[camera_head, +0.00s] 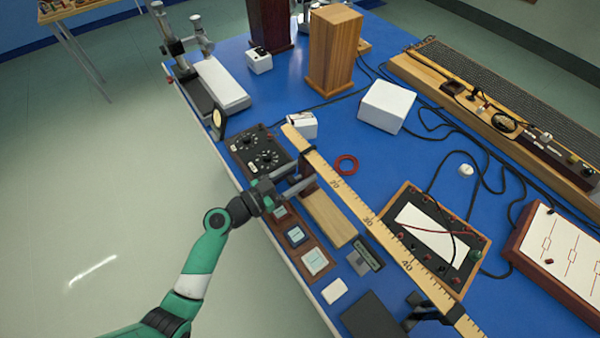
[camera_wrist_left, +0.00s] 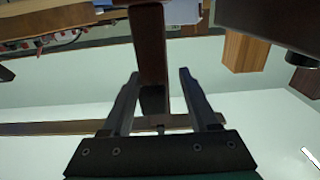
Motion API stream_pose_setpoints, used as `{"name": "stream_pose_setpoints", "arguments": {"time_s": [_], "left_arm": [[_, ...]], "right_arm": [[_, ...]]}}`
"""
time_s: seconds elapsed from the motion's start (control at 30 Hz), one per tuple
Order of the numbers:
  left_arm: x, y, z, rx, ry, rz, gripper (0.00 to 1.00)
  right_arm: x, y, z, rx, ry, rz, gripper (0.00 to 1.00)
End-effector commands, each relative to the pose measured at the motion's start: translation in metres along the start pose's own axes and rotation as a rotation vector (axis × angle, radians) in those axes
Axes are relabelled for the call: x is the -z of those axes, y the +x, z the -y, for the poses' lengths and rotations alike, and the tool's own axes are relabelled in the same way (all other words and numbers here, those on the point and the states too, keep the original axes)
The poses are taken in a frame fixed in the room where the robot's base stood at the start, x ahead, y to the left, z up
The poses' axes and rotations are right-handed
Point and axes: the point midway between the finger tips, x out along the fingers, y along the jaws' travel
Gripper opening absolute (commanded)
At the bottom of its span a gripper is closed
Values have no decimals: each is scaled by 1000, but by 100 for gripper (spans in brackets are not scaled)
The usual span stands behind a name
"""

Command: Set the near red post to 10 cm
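A dark red-brown post (camera_head: 307,170) with a black bracket at its top stands against the upper end of the wooden scale (camera_head: 350,205). The scale shows 20, 30 and 40; the number beside the post cannot be read. My left gripper (camera_head: 303,183) comes at the post from the left. In the left wrist view the post (camera_wrist_left: 151,45) appears between the two fingers of this gripper (camera_wrist_left: 159,74), with a gap visible on each side. The gripper is open; contact cannot be told. My right gripper does not show.
A wooden block (camera_head: 328,218) lies beside the scale. A black dial box (camera_head: 262,160), a red ring (camera_head: 346,165), white boxes (camera_head: 387,106) and a wired panel (camera_head: 440,245) crowd the blue bench (camera_head: 320,115). A tall wooden box (camera_head: 333,50) stands farther back. Loose cables cross the right side.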

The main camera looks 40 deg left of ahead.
Motion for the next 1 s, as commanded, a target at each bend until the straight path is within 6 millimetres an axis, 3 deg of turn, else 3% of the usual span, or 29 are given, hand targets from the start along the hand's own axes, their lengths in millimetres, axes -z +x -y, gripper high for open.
{"name": "stream_pose_setpoints", "arguments": {"time_s": [0.23,0.63,0.77,1.0], "left_arm": [[0,-18,1,2,-1,1,60],[-1,-104,2,6,-1,1,60],[0,-115,1,2,0,1,60],[0,-116,0,0,0,0,60]], "right_arm": [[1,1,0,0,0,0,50],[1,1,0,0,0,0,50],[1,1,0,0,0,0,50],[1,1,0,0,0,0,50]]}}
